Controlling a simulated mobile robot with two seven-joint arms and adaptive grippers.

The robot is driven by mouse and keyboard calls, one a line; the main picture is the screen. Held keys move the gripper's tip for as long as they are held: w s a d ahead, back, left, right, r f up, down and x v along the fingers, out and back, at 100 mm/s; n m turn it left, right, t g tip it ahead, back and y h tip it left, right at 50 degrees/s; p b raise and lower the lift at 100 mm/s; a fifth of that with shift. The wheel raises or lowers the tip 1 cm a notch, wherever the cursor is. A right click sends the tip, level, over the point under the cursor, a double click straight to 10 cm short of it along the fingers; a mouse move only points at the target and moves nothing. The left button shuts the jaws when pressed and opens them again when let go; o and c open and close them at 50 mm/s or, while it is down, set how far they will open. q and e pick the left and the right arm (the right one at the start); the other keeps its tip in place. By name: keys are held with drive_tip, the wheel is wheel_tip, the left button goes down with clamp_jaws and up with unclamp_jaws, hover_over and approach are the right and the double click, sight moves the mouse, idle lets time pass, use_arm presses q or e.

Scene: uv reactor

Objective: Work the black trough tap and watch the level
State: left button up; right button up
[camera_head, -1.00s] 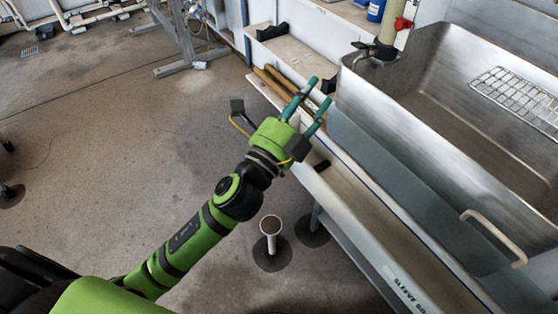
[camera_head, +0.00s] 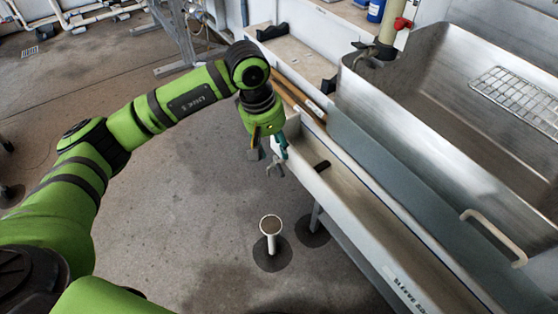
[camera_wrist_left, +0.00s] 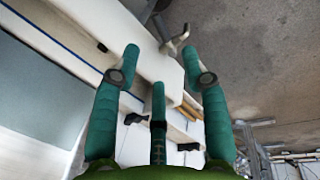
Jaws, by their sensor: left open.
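A grey lever-like piece (camera_head: 275,169) shows outside the trough's near side, below my gripper, and in the left wrist view (camera_wrist_left: 180,38). My left gripper (camera_head: 281,147) points down beside the trough's near wall. In the left wrist view its teal fingers (camera_wrist_left: 161,62) are apart and empty, with the grey piece beyond them. The trough's water level cannot be read.
A steel sink (camera_head: 440,130) with a wire rack (camera_head: 515,97) and pale handle (camera_head: 493,236) stands right of the trough. Wooden-coloured rods (camera_head: 297,98) lie at its far end. A white floor pipe (camera_head: 270,228) stands below.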

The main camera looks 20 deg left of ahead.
sight(279, 167)
use_arm(q)
drive_tip(key=f, duration=0.4)
drive_tip(key=d+f, duration=0.1)
drive_tip(key=f, duration=0.1)
drive_tip(key=shift+w+f, duration=0.35)
drive_tip(key=shift+w, duration=0.05)
drive_tip(key=shift+c, duration=0.4)
clamp_jaws()
